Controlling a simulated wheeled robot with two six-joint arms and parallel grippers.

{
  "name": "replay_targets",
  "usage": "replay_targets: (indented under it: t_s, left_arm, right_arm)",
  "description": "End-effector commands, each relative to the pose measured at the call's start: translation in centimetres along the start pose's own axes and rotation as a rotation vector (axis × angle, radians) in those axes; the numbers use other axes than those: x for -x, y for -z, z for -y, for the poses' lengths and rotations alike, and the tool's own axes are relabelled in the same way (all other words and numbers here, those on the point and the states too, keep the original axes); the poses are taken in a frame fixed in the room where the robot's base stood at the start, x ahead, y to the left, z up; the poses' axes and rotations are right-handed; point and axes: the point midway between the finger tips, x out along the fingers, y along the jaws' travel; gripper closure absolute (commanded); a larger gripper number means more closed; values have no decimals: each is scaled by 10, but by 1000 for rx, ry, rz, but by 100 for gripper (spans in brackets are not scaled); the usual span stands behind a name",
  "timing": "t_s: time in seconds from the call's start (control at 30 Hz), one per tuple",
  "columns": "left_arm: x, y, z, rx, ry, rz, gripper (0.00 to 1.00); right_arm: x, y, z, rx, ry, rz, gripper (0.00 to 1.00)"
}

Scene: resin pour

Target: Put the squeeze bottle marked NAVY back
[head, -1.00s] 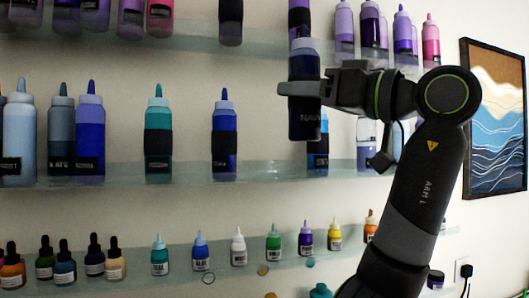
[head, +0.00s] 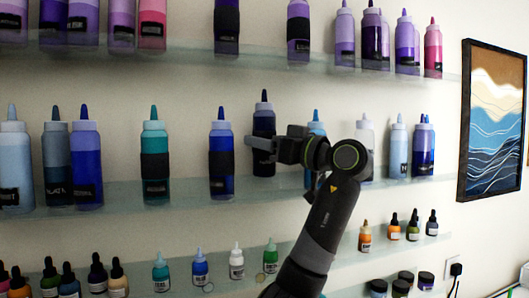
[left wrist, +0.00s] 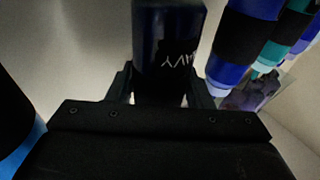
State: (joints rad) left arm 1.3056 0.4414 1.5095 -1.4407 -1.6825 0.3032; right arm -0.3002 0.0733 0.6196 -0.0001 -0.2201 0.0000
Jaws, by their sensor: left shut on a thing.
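The dark squeeze bottle (head: 264,122) with the NAVY label stands upright at the middle shelf (head: 120,195), in the gap between a blue bottle (head: 222,140) with a black band and a light-blue bottle (head: 316,128). My arm partly hides the light-blue bottle. My right gripper is not in view.
Bottles line the middle shelf on both sides; a teal one (head: 155,165) stands further left and a pale one (head: 364,135) to the right. Purple and pink bottles fill the upper shelf (head: 180,52). Small bottles stand below. A framed picture (head: 492,120) hangs at right.

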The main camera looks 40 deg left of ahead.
Motion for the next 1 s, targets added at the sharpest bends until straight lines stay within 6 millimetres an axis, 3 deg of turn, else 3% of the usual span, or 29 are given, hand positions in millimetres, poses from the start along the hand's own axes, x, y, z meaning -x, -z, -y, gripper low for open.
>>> replay_targets:
  t_s: [0.4, 0.87, 0.9, 1.0]
  left_arm:
    - [3, -31, -1, 0, 0, 0, 75]
    - [3, -40, -2, 1, 0, 0, 75]
    - [3, -41, -2, 1, 0, 1, 52]
    - [3, -40, -2, 1, 0, 1, 39]
  right_arm:
    - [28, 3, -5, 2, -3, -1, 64]
    - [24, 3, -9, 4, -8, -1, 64]
    - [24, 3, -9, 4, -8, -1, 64]
    - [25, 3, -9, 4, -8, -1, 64]
